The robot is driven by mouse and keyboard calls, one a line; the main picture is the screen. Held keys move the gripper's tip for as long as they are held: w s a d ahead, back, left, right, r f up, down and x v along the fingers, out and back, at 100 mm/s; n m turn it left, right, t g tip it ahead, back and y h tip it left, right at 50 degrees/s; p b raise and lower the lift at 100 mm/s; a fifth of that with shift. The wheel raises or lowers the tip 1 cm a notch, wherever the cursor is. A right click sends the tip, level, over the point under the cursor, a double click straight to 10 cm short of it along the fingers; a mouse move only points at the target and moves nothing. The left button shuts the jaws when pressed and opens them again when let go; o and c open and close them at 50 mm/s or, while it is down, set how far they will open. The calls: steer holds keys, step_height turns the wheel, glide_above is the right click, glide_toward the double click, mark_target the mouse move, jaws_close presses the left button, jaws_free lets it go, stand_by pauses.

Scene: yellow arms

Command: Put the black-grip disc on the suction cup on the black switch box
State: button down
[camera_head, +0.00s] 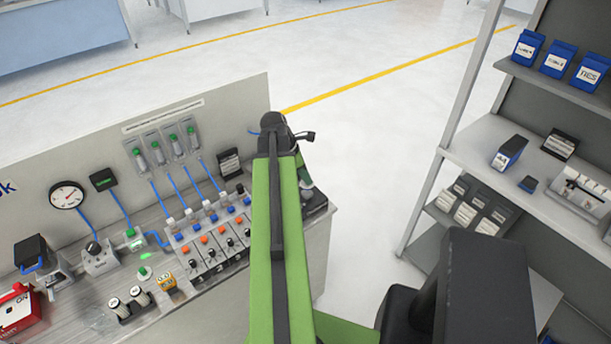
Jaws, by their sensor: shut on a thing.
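My green arm reaches forward over the right end of the bench, and its upper link hides what lies beneath. My gripper is hidden behind the arm, so I see neither its fingers nor anything in them. No black-grip disc can be made out for certain. Two round white-topped pieces (127,302) stand in a dark holder at the bench front. A dark box (315,204) sits at the bench's right end, partly behind my arm. I cannot tell whether it is the black switch box, and no suction cup is clear on it.
The bench (188,322) carries a valve row (209,246), a grey knob box (97,256), a yellow block (168,282) and a red box (18,312). A gauge (67,195) hangs on the back panel. Shelves (478,150) stand at right, with open floor between.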

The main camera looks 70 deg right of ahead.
steer(key=c, duration=1.3)
jaws_free()
steer(key=p+v, duration=1.6)
steer(key=v, duration=0.1)
steer(key=shift+w+r, duration=0.1)
